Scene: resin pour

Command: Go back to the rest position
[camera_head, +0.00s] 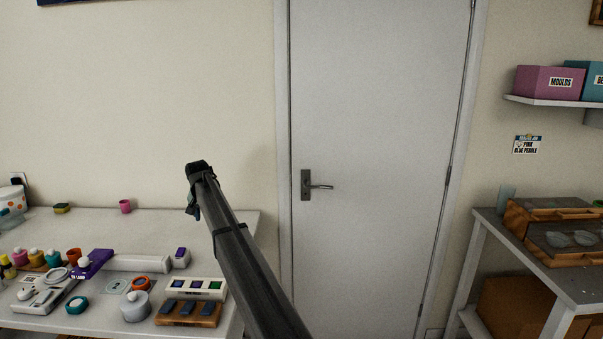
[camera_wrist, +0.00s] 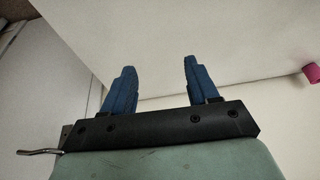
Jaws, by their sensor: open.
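My gripper (camera_wrist: 158,82) shows in the wrist view with its two blue fingers spread apart and nothing between them. In the head view my arm reaches up from the bottom, and my gripper (camera_head: 193,210) is small and dark at its end. It is raised in front of the wall, above the right end of the left table (camera_head: 225,222). The fingers are hard to make out in that view. My gripper touches nothing that I can see.
The left table holds several bottles, jars, a purple box (camera_head: 92,263) and a wooden block (camera_head: 187,313). A closed door (camera_head: 380,120) is in the middle. A right table (camera_head: 553,277) carries a wooden case (camera_head: 521,222) below a shelf (camera_head: 550,101).

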